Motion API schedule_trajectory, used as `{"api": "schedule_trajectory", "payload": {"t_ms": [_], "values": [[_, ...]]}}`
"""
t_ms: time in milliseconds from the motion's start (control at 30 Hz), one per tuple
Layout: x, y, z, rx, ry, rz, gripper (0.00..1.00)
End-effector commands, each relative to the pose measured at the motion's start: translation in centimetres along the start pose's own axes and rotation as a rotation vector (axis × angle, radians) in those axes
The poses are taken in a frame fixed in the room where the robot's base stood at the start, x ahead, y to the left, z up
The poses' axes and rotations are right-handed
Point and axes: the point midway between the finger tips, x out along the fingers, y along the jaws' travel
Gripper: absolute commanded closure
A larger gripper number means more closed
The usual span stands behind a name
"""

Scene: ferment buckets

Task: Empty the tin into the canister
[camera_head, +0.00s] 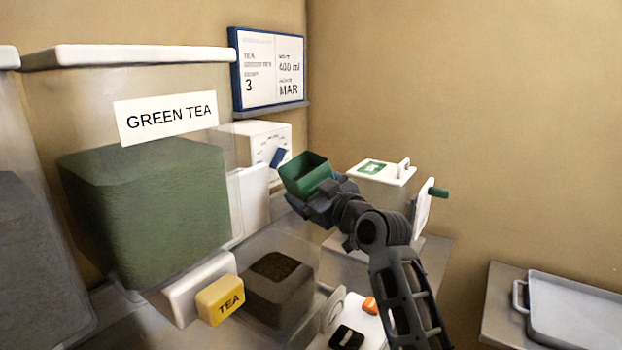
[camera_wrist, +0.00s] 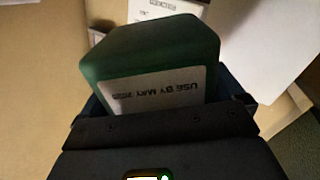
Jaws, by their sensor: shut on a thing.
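A green square tin (camera_head: 300,184) with an open top is held up and slightly tilted by my gripper (camera_head: 322,203). Its inside looks dark green; I cannot tell if anything is in it. In the wrist view the tin (camera_wrist: 155,55) fills the middle between the fingers, with an upside-down label reading "USE BY MAY", the year unclear. My gripper is shut on it. A large clear container (camera_head: 110,128) with a white lid and a "GREEN TEA" label holds a green mass at the left. A smaller clear bin (camera_head: 262,312) holds dark brown stuff. I cannot tell which is the canister.
A yellow "TEA" block (camera_head: 220,299) sits by the clear bin. A white-lidded box (camera_head: 378,172) with a green mark stands behind my gripper. A notice (camera_head: 270,70) reading "400 ml" and "MAR" hangs on the wall. A grey tray (camera_head: 580,312) lies at right.

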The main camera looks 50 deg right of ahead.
Motion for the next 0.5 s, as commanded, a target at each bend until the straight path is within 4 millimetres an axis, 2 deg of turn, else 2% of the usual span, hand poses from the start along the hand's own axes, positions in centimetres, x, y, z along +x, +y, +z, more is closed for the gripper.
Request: {"api": "schedule_trajectory", "payload": {"t_ms": [267,500], "values": [[0.0,-0.4,2.6,-0.141,-0.001,0.001,0.45],[0.0,-0.6,4.7,-0.339,0.002,0.004,0.45]]}}
